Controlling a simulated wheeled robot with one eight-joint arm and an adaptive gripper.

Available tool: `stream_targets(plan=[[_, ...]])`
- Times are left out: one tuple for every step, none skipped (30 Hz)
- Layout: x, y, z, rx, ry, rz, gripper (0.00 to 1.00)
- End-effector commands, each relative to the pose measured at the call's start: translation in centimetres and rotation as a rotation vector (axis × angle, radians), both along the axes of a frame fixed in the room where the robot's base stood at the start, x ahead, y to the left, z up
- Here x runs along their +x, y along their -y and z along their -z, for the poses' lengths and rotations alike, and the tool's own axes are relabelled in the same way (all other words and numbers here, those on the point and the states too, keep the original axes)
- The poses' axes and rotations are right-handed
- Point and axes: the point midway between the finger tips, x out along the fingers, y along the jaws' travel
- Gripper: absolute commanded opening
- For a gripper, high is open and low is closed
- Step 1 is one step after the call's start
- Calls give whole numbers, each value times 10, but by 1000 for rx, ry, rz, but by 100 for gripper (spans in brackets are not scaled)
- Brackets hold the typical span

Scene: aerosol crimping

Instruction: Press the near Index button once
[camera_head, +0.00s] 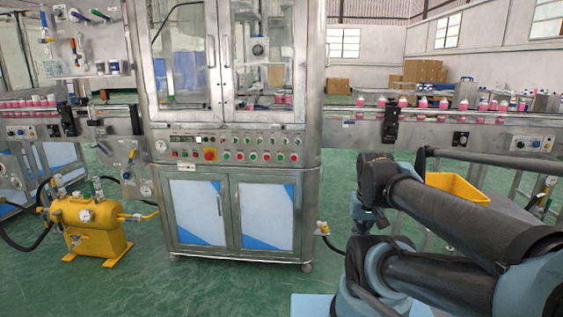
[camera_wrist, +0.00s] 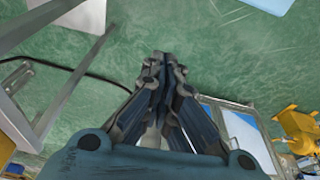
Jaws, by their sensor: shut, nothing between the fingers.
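The steel crimping machine (camera_head: 316,100) stands left of the middle in the head view. Its control panel (camera_head: 235,150) carries several green and red buttons, a red emergency knob on a yellow plate (camera_head: 210,154) and a small display. The labels are too small to read, so I cannot tell which button is the near Index button. My gripper (camera_wrist: 160,58) is shut and empty in the wrist view, over green floor and apart from the panel. In the head view my arm is at the right, and the fingers are not clearly seen.
A conveyor (camera_head: 345,115) with pink bottles runs out on the machine's right side. A yellow tank (camera_head: 90,230) with hoses stands at the lower left. A yellow bin (camera_head: 457,187) sits behind my arm. Green floor (camera_head: 335,180) is open before the machine.

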Motion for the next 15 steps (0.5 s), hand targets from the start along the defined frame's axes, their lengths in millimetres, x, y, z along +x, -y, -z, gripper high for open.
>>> stream_targets(plan=[[6,-2,-3,5,9,-7,0],[10,-4,-5,8,15,-12,0],[17,-6,-7,15,24,-20,0],[24,-8,-10,20,32,-30,0],[30,-10,-12,26,43,-39,0],[40,-14,-16,35,58,-51,0],[48,-18,-20,43,71,-60,0],[56,-21,-22,50,85,-70,0],[67,-26,-26,60,101,-85,0],[76,-30,-29,67,115,-94,0],[84,-33,-31,75,127,-103,0],[96,-38,-35,84,145,-115,0],[104,-42,-37,93,157,-124,0],[113,-46,-39,100,170,-133,0],[124,-51,-42,109,187,-145,0]])
